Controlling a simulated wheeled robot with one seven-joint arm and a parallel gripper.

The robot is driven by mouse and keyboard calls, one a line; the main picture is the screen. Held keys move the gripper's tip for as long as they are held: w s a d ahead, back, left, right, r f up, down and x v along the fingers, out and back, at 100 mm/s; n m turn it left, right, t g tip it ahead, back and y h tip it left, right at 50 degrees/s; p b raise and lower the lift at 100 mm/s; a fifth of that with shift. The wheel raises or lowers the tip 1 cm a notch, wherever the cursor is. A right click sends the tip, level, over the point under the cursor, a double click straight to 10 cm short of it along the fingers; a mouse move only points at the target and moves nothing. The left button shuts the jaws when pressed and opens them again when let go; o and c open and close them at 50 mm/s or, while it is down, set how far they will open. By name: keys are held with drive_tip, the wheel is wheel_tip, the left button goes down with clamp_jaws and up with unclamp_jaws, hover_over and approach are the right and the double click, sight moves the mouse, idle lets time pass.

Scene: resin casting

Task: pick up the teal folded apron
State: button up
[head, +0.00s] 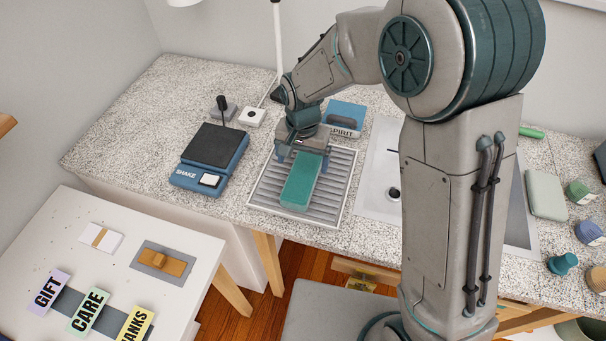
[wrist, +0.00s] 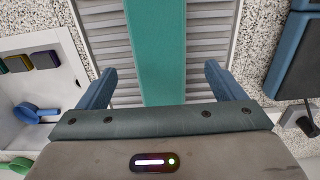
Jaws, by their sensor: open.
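The teal folded apron (head: 302,181) is a long flat block lying on a grey ribbed tray (head: 334,196). In the wrist view the apron (wrist: 157,50) runs up and down the middle of the picture, between my two blue fingers. My gripper (head: 300,160) is over the far end of the apron, pointing down. The fingers of my gripper (wrist: 158,85) are wide apart, with a gap to the apron on each side. The far end of the apron is hidden by my gripper.
A blue shaker device (head: 210,158) stands left of the tray. A blue box marked SPIRIT (head: 345,117) is behind it. A white table (head: 117,262) with labelled cards is at the front left.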

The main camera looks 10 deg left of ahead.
sight(303, 172)
drive_tip(key=shift+w+f+p, duration=0.1)
drive_tip(key=shift+f+p, duration=0.85)
drive_tip(key=shift+f, duration=2.4)
drive_tip(key=c, duration=1.1)
